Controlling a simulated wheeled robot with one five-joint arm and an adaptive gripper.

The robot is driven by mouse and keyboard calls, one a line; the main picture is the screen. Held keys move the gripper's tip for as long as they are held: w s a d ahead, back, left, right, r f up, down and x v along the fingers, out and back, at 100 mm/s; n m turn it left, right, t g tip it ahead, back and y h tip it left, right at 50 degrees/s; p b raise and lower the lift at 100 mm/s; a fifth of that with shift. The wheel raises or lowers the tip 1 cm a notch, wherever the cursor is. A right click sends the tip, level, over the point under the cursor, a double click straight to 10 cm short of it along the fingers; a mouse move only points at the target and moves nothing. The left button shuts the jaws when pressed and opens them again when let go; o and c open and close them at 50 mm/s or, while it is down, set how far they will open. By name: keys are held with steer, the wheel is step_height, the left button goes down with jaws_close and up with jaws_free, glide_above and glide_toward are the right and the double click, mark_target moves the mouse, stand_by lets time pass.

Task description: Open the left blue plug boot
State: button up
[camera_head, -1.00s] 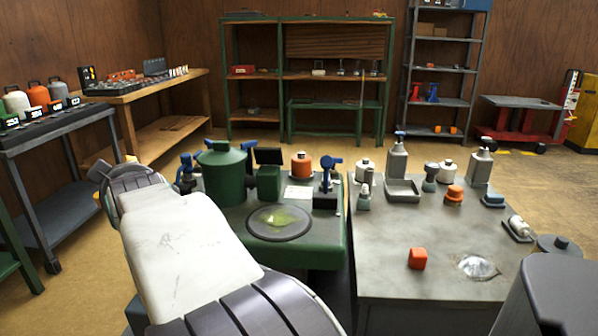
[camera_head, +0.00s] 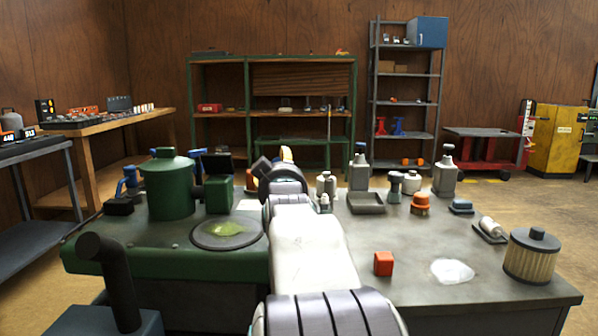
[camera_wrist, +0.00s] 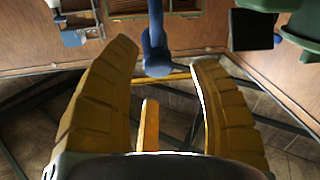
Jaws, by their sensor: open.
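In the head view, a blue plug part (camera_head: 130,178) stands at the far left of the green mower deck, left of the green tank (camera_head: 168,188). Another blue part (camera_head: 198,160) shows partly behind the tank. My arm hides the right side of the deck. My gripper (camera_wrist: 163,55) is open in the wrist view, with two yellow fingers spread apart. A blue rounded part (camera_wrist: 155,45) shows between and beyond the fingertips, with nothing gripped. I cannot tell which blue boot it is.
A grey workbench (camera_head: 410,275) at the right holds bottles, a red cube (camera_head: 383,263), an orange cap (camera_head: 420,203) and a filter (camera_head: 532,256). A round lid (camera_head: 227,233) lies on the green deck. Shelves (camera_head: 270,115) stand at the back wall.

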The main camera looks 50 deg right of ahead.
steer(key=x, duration=0.7)
steer(key=shift+d, duration=0.2)
jaws_close()
stand_by(0.6)
stand_by(0.4)
